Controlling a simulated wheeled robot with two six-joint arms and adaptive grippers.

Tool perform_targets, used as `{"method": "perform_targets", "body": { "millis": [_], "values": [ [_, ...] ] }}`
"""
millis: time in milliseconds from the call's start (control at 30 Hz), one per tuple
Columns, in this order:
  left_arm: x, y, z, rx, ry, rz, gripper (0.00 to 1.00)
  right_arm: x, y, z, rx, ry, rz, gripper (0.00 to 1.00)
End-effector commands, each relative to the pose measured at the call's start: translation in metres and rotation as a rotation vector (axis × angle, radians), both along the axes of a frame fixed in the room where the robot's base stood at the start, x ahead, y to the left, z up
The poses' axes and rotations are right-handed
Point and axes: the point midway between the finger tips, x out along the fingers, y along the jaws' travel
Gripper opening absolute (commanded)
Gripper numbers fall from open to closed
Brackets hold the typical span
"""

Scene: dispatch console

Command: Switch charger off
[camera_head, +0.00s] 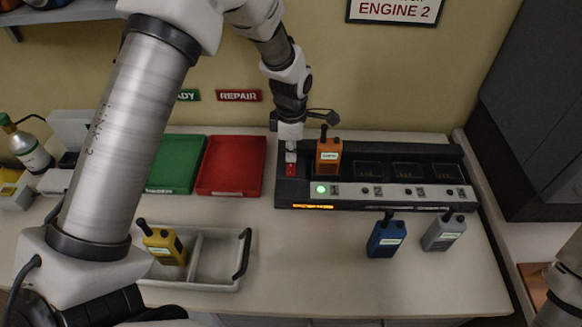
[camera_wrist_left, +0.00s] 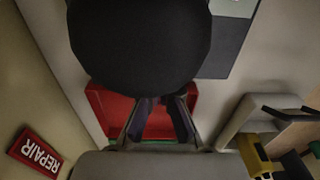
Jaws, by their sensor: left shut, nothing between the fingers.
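The charger (camera_head: 375,196) is a long black dock with several bays on the back right of the table. A red switch (camera_head: 291,170) sits at its left end, and a green light (camera_head: 320,189) glows on its front panel. My left gripper (camera_head: 291,157) is shut and empty, pointing down directly over the red switch; I cannot tell whether it touches it. An orange radio (camera_head: 328,157) stands upright in the charger's leftmost bay, just right of the gripper. In the left wrist view a black rounded shape covers much of the upper middle. My right gripper is not in view.
A red tray (camera_head: 231,192) and a green tray (camera_head: 160,190) lie left of the charger. A white divided tray (camera_head: 215,283) holds a yellow radio (camera_head: 165,246). Blue (camera_head: 386,239) and grey (camera_head: 443,233) radios stand before the charger. The front middle is clear.

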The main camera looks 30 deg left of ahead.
Motion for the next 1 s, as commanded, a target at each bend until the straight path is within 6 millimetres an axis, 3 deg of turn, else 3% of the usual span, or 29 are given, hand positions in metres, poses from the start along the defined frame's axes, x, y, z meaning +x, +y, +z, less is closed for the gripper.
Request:
{"method": "perform_targets", "body": {
  "millis": [1000],
  "values": [
    [0.0, 0.0, -0.01, 0.0, 0.0, 0.0, 0.0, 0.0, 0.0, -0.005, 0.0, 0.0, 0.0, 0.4]
  ]
}}
